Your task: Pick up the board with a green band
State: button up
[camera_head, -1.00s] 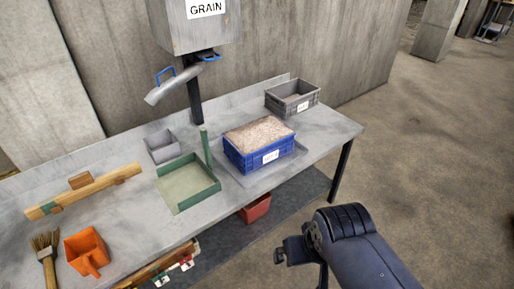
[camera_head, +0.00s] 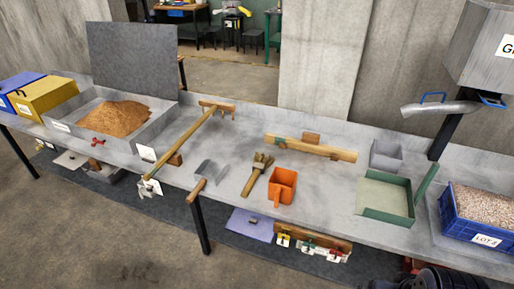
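A long wooden board (camera_head: 325,152) with a green band near its left end lies along the back of the grey bench, close to the low back wall. A small wooden block stands up at the middle of its back edge. The whole board shows, with nothing on top of it. Only a dark part of my own arm shows at the bottom right edge, well away from the board. My gripper's fingers are not visible.
An orange scoop (camera_head: 283,186) and a brush (camera_head: 257,176) lie in front of the board. A green-edged tray (camera_head: 388,217) and small grey bin (camera_head: 386,154) stand to its right. A long-handled wooden rake (camera_head: 188,137) and trowel (camera_head: 207,176) lie left.

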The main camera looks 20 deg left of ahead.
aim_at(309, 143)
jog(key=u, duration=0.45)
jog(key=i+u, duration=0.25)
jog(key=i, duration=1.15)
